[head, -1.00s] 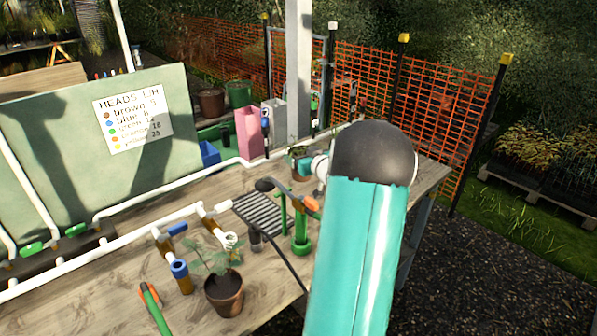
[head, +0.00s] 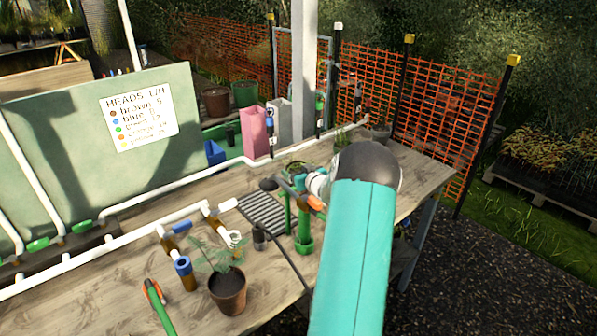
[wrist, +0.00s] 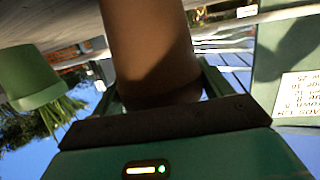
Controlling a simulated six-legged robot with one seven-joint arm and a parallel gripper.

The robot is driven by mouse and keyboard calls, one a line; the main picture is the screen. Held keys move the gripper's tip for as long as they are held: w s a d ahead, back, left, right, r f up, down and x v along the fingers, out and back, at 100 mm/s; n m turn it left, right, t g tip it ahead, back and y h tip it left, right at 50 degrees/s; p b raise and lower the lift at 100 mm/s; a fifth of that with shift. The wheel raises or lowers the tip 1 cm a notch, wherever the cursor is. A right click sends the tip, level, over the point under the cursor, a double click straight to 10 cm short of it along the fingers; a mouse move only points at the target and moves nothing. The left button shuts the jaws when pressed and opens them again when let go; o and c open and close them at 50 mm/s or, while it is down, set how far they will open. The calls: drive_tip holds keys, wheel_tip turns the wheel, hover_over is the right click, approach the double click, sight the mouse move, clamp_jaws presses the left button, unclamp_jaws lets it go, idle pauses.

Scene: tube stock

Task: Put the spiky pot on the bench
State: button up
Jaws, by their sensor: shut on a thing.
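My gripper (wrist: 160,88) is shut on a plain brown pot (wrist: 148,40), which fills the upper middle of the upside-down wrist view. Its base runs out of the frame, so I cannot tell whether it touches the bench. In the head view my arm covers most of the gripper, and leaves (head: 295,166) show beside it. A green pot (wrist: 28,72) with spiky leaves stands apart, at the left of the wrist view. Spiky leaves (head: 343,137) also show behind my arm in the head view. The wooden bench (head: 405,165) runs below.
A black slatted tray (head: 268,212), green upright pipes (head: 304,240) and white pipework stand close to the gripper. The bench's right end has bare room.

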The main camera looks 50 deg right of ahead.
drive_tip(key=shift+f, duration=0.15)
drive_tip(key=o, duration=1.1)
drive_tip(key=shift+o, duration=0.2)
drive_tip(key=shift+s+a+r, duration=0.1)
drive_tip(key=shift+s+r, duration=0.15)
drive_tip(key=shift+s, duration=0.1)
drive_tip(key=v, duration=1.1)
drive_tip(key=shift+s+a, duration=0.1)
